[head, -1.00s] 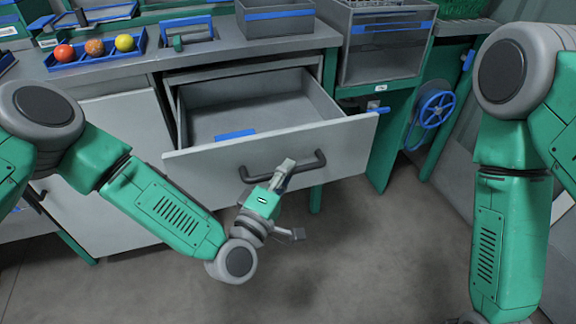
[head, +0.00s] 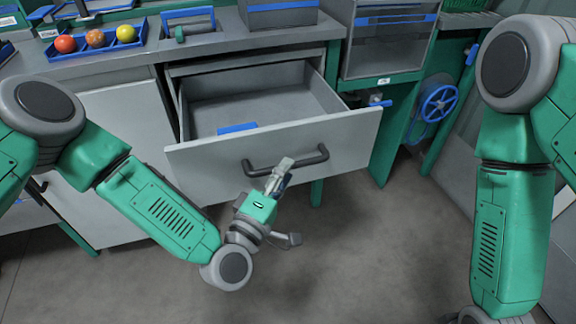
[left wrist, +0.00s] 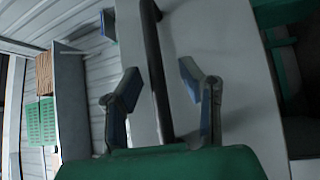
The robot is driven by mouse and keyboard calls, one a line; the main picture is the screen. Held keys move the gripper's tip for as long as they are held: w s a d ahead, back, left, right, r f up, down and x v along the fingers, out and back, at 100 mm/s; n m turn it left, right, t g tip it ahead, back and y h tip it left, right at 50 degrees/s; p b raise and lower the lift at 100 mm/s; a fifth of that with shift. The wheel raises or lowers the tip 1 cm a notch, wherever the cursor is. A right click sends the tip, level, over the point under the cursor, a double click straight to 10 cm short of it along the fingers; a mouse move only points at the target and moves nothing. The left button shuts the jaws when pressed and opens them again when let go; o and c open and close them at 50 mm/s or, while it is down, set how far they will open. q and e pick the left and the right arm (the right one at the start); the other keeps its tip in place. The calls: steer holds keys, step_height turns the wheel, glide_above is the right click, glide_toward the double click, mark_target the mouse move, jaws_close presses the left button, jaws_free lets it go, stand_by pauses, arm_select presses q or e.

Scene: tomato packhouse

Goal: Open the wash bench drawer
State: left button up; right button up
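The wash bench drawer (head: 350,146) stands well open, with its inside visible from above. Its dark bar handle (head: 318,157) runs across the pale front panel. My left gripper (head: 283,167) is at the left-middle part of the handle. In the left wrist view my left gripper (left wrist: 160,82) has its two fingers spread apart. The handle (left wrist: 153,60) runs between them, with a gap on either side. My right arm hangs at the right of the head view, and its gripper is out of view.
A blue item (head: 237,129) lies in the drawer near its front. On the bench top (head: 240,42) stands a blue tray (head: 70,53) with three round fruits. A blue handwheel (head: 438,103) is right of the drawer. The floor in front is clear.

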arm_select(q)
steer(key=v, duration=1)
steer(key=shift+a, duration=0.2)
steer(key=shift+d+f, duration=0.1)
